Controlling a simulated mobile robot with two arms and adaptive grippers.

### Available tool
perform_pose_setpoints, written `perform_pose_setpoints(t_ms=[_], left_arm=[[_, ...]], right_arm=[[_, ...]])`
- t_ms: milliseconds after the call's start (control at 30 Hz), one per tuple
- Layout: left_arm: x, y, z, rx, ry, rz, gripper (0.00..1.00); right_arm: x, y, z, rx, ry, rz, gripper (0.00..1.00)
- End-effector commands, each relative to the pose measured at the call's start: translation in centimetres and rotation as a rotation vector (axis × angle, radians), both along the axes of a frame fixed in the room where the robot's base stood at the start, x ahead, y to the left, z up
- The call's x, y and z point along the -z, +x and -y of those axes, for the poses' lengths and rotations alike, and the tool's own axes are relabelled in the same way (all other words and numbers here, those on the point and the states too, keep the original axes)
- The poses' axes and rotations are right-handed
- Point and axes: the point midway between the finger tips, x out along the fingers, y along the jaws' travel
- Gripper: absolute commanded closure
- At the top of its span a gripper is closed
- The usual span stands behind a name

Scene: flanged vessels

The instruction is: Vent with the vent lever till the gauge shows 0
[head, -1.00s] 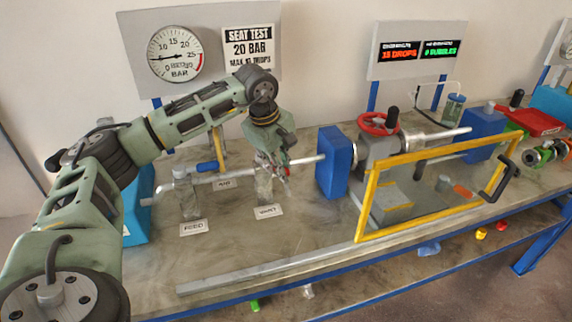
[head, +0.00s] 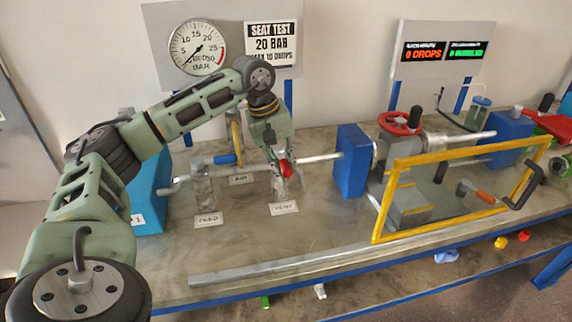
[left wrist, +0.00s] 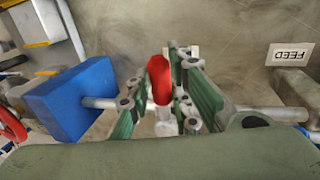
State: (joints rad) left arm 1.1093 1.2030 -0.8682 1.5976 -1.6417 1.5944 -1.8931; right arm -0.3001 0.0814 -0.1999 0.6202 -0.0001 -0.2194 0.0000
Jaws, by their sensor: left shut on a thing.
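The vent lever has a red handle (head: 286,168) and stands on the pipe behind the VENT label (head: 284,208). My left gripper (head: 277,163) is at this lever, with its fingers closed around the handle. In the left wrist view, the red handle (left wrist: 158,78) lies between the two green fingers (left wrist: 165,100). The round pressure gauge (head: 197,48) is on the back panel; its needle points to the lower left, near the low end of the scale, but the exact reading is too small to tell. My right gripper is not in view.
A blue-handled valve (head: 225,159) stands left of the vent lever. The display (head: 424,52) reads 0 DROPS. The bench front is mostly clear.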

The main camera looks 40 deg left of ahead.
Motion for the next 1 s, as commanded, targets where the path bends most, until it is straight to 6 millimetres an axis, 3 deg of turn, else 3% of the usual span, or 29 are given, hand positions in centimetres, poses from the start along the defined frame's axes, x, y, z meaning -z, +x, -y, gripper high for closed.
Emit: perform_pose_setpoints(t_ms=[267, 300, 500, 833, 1000], left_arm=[[-0.6, 0.3, -0.2, 0.005, 0.005, 0.019, 1.0], [-0.6, 0.3, -0.2, 0.005, 0.005, 0.019, 0.8], [-0.4, 0.2, -0.1, 0.004, 0.004, 0.012, 0.62], [-0.3, 0.1, -0.1, 0.005, 0.003, 0.007, 0.62], [-2.1, -0.2, -0.4, 0.003, 0.003, 0.01, 0.62]], right_arm=[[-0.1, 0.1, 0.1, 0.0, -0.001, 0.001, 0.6], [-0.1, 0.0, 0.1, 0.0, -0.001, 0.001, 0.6], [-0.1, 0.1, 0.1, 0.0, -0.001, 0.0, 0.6], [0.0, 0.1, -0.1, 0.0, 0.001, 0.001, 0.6], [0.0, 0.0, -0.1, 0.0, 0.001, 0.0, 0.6]])
